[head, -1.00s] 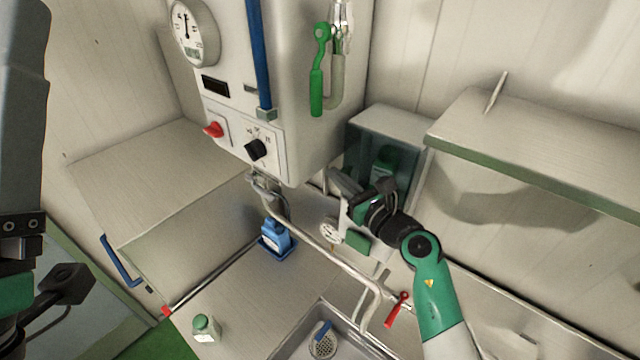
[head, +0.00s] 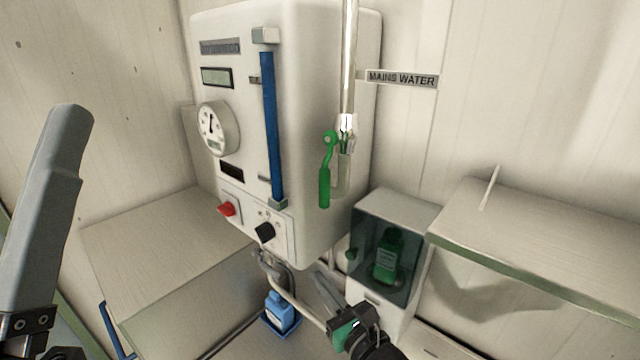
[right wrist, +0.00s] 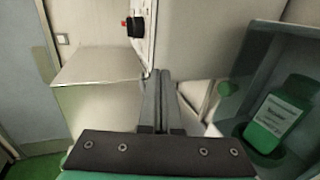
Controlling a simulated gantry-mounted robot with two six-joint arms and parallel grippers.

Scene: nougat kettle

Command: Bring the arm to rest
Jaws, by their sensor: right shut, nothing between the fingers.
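My right gripper (head: 321,278) is in the lower middle of the head view, below the white boiler (head: 240,130) and left of the dark-fronted cabinet (head: 385,255). Its two grey fingers (right wrist: 159,88) lie together in the right wrist view, shut with nothing between them. They point forward, and I see no contact with anything.
A green bottle (head: 388,257) stands in the cabinet, also visible in the right wrist view (right wrist: 275,115). A blue bottle (head: 278,310) stands below the boiler by a pipe. A green-handled valve (head: 325,180) hangs on the boiler's right. A shelf (head: 540,215) juts out at right.

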